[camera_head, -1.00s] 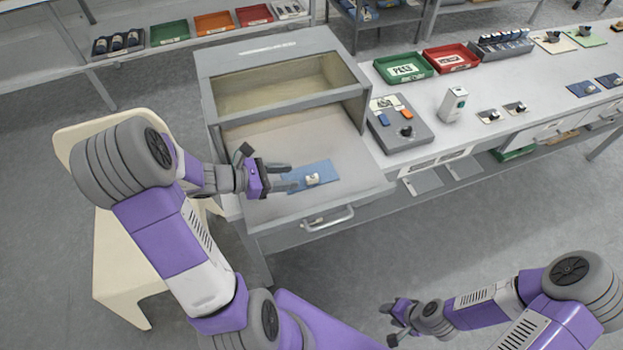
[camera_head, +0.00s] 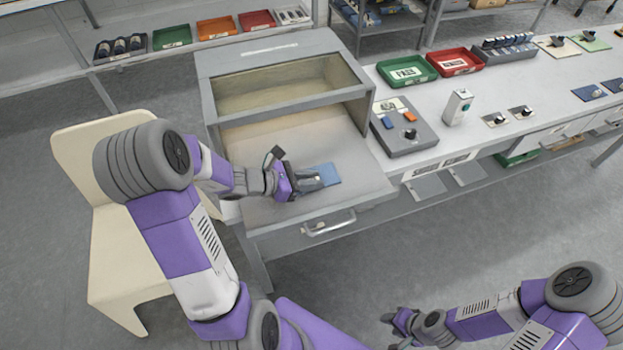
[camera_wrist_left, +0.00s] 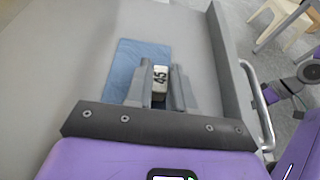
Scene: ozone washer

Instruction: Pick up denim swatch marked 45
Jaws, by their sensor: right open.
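The denim swatch (camera_head: 327,173) is a flat blue cloth on the grey drawer-like tray (camera_head: 265,212) of the washer. In the left wrist view the swatch (camera_wrist_left: 125,62) carries a small pale block marked 45 (camera_wrist_left: 160,82). My left gripper (camera_head: 318,178) reaches over the swatch from the left. In the left wrist view its fingers (camera_wrist_left: 161,88) are close together on both sides of the marked block and appear shut on it. The swatch lies flat, and the fingers cover part of it. My right gripper (camera_head: 397,322) is open and empty at the bottom, away from the bench.
The washer's box with a clear window (camera_head: 285,88) stands behind the tray. A control panel (camera_head: 405,128), a white dispenser (camera_head: 457,107), a green bin (camera_head: 407,70) and a red bin (camera_head: 455,62) are to the right. A cream chair (camera_head: 105,225) stands at left.

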